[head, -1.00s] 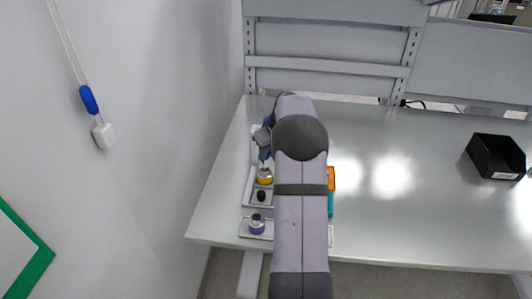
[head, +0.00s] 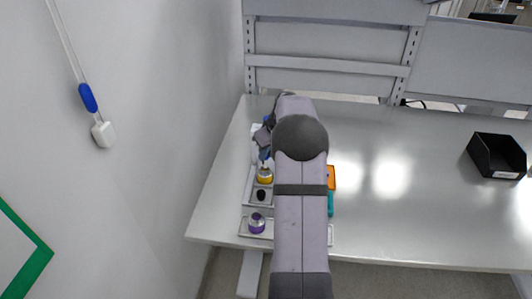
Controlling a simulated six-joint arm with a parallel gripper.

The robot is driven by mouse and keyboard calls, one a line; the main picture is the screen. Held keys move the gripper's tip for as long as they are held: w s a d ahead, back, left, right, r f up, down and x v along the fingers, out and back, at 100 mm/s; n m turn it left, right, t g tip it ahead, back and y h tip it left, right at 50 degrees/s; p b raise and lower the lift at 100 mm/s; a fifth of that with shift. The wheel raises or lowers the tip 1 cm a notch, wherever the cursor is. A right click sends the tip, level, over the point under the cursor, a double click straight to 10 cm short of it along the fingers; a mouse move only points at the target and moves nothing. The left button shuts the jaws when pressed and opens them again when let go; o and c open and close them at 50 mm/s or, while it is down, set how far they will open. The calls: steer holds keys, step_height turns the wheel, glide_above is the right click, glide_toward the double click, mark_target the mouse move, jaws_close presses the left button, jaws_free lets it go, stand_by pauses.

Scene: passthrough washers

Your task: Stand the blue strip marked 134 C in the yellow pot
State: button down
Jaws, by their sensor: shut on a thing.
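The yellow pot (head: 264,177) stands in a pale tray on the left part of the table, left of my arm. My gripper (head: 264,150) is just above and behind the pot, partly hidden by my own arm. It is shut on a small blue piece (head: 265,156), which looks like the blue strip, at the pot's mouth. I cannot tell whether the strip is inside the pot or just above it. The marking 134 C is too small to read.
Orange (head: 331,178) and teal (head: 330,204) things show right of my arm. A black bin (head: 497,157) stands far right. The table's middle right is clear.

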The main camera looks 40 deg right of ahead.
mark_target(267, 159)
steer(key=shift+f+b, duration=0.45)
steer(key=shift+f, duration=0.25)
steer(key=shift+f, duration=0.3)
steer(key=shift+f+b, duration=0.3)
steer(key=shift+b, duration=0.2)
steer(key=shift+f, duration=0.25)
stand_by(0.4)
steer(key=shift+f+b, duration=0.45)
steer(key=shift+b, duration=0.15)
stand_by(0.3)
steer(key=c, duration=1.3)
jaws_free()
